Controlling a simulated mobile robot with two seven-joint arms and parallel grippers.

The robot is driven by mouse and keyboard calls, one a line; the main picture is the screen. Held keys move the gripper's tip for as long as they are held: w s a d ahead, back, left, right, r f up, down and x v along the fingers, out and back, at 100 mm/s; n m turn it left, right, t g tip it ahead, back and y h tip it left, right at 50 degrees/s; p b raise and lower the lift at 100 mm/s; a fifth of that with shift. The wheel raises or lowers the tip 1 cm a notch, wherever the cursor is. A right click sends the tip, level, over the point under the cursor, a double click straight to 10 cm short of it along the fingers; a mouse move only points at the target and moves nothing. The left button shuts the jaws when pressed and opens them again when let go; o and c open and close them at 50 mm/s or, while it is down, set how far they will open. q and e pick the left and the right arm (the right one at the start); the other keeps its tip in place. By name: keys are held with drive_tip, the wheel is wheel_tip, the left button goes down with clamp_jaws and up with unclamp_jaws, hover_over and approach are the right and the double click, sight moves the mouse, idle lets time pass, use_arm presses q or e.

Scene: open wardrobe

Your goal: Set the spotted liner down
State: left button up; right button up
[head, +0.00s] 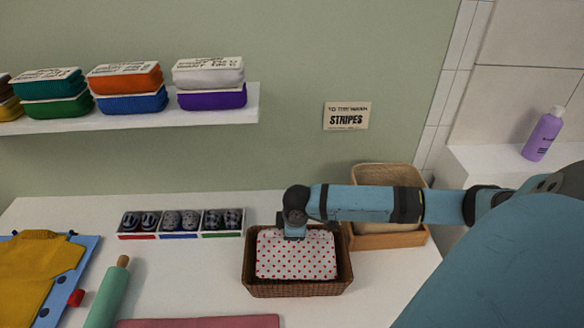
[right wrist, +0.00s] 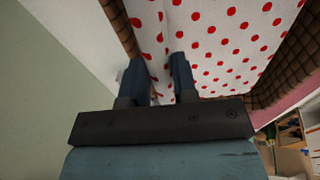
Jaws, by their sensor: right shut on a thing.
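The white liner with red spots (head: 297,258) lies inside the brown wicker basket (head: 298,289) on the white table, within its walls. In the right wrist view the spotted liner (right wrist: 222,45) fills much of the picture, with the basket wall (right wrist: 122,25) beside it. My right gripper (head: 292,236) is at the liner's back edge, inside the basket near its back wall. In the right wrist view its two fingers (right wrist: 160,75) are close together, shut on the liner. Whether the liner touches the basket floor is hidden. My left gripper is not in view.
A lighter wooden box (head: 390,240) stands behind the basket, partly hidden by my right arm. A "STRIPES" sign (head: 347,116) hangs on the wall.

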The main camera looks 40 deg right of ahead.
sight(296, 247)
drive_tip(key=shift+s+x, duration=0.2)
drive_tip(key=shift+x, duration=0.7)
drive_tip(key=shift+s+x, duration=0.2)
drive_tip(key=shift+x, duration=0.7)
drive_tip(key=shift+a+f, duration=0.15)
drive_tip(key=shift+f, duration=0.05)
drive_tip(key=o, duration=0.9)
drive_tip(key=v, duration=1.2)
